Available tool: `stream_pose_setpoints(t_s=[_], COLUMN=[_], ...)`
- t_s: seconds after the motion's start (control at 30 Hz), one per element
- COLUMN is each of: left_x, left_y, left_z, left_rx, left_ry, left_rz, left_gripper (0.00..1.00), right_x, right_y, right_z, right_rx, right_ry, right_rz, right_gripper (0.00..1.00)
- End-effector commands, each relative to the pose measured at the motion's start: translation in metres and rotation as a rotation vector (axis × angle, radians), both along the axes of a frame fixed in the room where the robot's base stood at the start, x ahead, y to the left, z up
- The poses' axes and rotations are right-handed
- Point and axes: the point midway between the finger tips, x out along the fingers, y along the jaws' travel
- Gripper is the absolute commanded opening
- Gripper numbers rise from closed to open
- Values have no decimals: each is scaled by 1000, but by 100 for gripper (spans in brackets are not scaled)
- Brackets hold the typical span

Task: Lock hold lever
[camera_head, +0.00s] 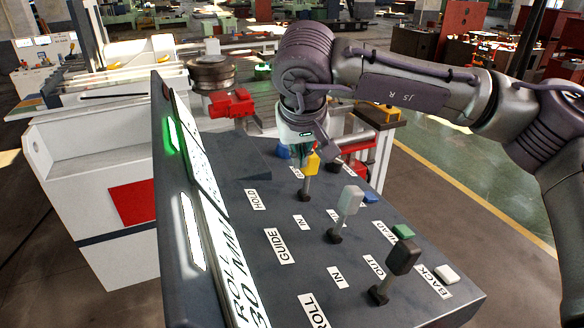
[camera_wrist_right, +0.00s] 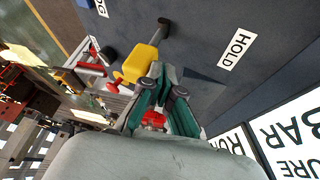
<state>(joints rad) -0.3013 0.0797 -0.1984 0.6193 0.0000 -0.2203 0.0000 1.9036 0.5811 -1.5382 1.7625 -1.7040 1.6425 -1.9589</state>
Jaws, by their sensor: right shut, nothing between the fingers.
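The hold lever (camera_head: 312,164) has a yellow knob on a dark shaft and stands at the far end of the grey control panel. A HOLD label (camera_head: 257,199) lies to the left of its base. My right gripper (camera_head: 302,153) is shut and empty, just behind the yellow knob. In the right wrist view the lever's yellow knob (camera_wrist_right: 141,62) is beside the tips of my teal fingers (camera_wrist_right: 166,87), not between them. I cannot tell whether they touch. The label on the lever's other side is partly hidden in the head view. My left gripper is out of view.
A light grey guide lever (camera_head: 351,200) and a black roll lever (camera_head: 403,257) stand nearer on the panel. Green (camera_head: 403,231) and white (camera_head: 446,274) buttons sit on its right side. The lit display wall (camera_head: 187,190) rises along the panel's left edge.

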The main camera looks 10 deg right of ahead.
Motion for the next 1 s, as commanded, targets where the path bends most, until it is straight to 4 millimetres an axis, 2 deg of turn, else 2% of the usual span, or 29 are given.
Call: stream_pose_setpoints(t_s=[0.03, 0.43, 0.7, 1.0], left_x=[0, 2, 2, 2], left_y=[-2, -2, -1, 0], left_z=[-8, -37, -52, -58], left_rx=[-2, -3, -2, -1], left_ry=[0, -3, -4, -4], left_rz=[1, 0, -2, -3], left_gripper=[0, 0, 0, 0], right_x=[2, 9, 12, 13], right_y=[-9, -45, -59, -65], right_z=[-4, -8, -12, -13], right_rx=[39, 390, 545, 619], right_ry=[8, 77, 107, 122], right_rz=[-11, -8, -4, -1], right_gripper=[0, 0, 0, 0])
